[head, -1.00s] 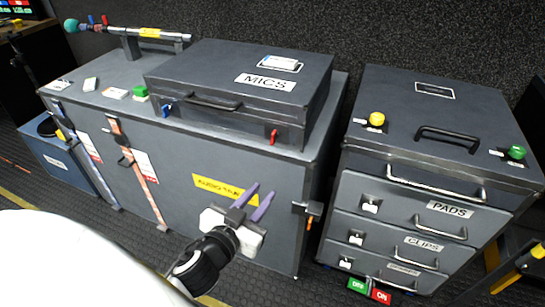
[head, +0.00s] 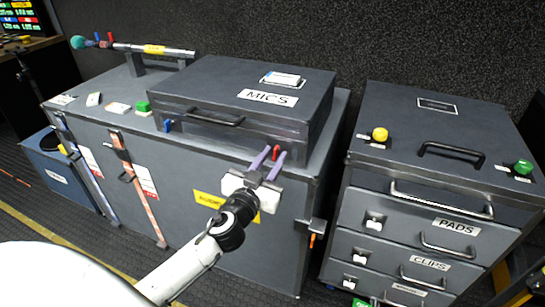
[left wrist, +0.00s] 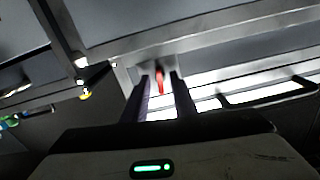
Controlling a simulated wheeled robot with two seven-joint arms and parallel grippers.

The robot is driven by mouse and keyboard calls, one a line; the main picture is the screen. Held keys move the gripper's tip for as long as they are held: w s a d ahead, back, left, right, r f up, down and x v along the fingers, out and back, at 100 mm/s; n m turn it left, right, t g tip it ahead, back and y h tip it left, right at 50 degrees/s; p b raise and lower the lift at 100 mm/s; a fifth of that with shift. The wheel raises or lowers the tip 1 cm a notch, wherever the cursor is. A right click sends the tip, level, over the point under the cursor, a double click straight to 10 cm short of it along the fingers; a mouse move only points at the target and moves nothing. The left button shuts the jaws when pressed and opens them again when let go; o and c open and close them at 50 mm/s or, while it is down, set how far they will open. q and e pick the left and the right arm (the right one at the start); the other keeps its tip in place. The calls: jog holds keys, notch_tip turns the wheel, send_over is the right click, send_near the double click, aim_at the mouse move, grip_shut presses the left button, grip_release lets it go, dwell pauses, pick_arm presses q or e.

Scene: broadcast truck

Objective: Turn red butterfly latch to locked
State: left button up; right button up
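The red butterfly latch (head: 279,150) is on the front face of the dark MICS case (head: 196,92), near its right end. It also shows in the left wrist view (left wrist: 160,82). My left gripper (head: 274,154) is open, with its two purple fingers pointing up at the latch. In the left wrist view the red latch appears between the two fingertips (left wrist: 159,76), with a gap on each side. I cannot tell whether the tips reach past it in depth. My right gripper is not in view.
The MICS case lies on a big grey trunk (head: 125,92) with strapped front. A blue latch (head: 167,126) and a handle (head: 215,118) are on the case's front. A drawer cabinet (head: 378,210) stands at right, with a dark gap between it and the trunk.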

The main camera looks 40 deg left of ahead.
pick_arm(q)
grip_shut()
jog(key=shift+m, duration=0.4)
jog(key=m, duration=0.3)
jog(key=shift+m, duration=0.3)
jog(key=m+p, duration=0.1)
jog(key=m, duration=0.3)
jog(key=shift+m, duration=0.3)
jog(key=m, duration=0.4)
jog(key=shift+m+p, duration=0.5)
jog(key=shift+m, duration=1.4)
